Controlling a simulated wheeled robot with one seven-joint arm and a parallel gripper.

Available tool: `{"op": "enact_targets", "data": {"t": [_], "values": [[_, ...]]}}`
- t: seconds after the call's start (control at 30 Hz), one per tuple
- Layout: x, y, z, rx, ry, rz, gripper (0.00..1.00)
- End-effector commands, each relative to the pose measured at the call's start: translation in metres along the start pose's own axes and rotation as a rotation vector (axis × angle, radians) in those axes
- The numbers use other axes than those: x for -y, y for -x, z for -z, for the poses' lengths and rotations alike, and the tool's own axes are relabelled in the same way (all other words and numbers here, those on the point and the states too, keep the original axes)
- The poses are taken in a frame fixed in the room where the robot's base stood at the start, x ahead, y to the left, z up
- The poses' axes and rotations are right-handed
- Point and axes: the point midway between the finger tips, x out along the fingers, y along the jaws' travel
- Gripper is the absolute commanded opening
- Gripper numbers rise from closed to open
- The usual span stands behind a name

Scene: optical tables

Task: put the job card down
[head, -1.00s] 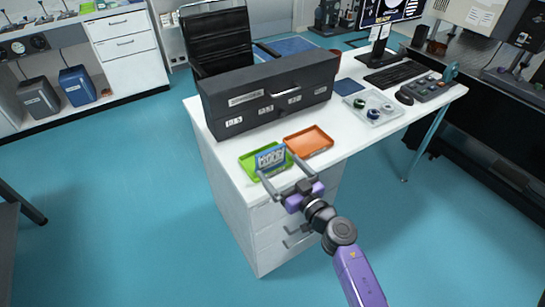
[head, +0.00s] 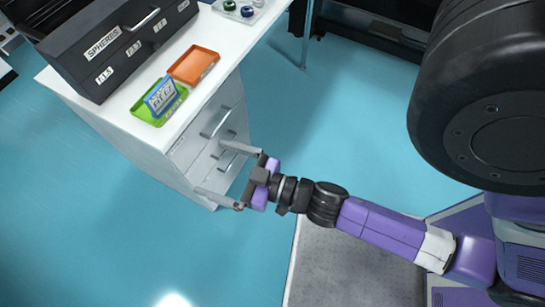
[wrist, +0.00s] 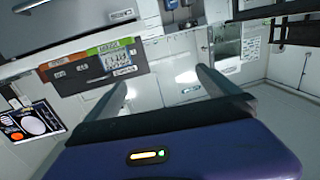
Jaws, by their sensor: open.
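The job card (head: 161,96) is a small blue-edged card with a pale printed face. It stands tilted in the green tray (head: 145,116) on the white desk, and also shows in the wrist view (wrist: 117,58). My gripper (head: 222,171) is open and empty. It is away from the desk's front, beside the drawers, well apart from the card. In the wrist view both fingers (wrist: 160,92) are spread with nothing between them.
An orange tray (head: 194,65) lies beside the green tray. A dark labelled cabinet (head: 120,45) stands behind them on the white desk (head: 218,50). The drawers (head: 215,125) have protruding handles. Blue floor lies open left of my gripper.

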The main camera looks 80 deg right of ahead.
Motion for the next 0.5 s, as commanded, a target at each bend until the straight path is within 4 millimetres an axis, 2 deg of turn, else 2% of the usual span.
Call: {"op": "enact_targets", "data": {"t": [0.03, 0.2, 0.33, 0.5], "values": [[0.011, 0.024, 0.004, 0.026, -0.003, 0.021, 1.00], [0.028, 0.085, 0.025, 0.106, 0.008, 0.071, 1.00], [0.033, 0.118, 0.041, 0.166, 0.021, 0.105, 1.00], [0.035, 0.139, 0.053, 0.214, 0.033, 0.133, 1.00]]}}
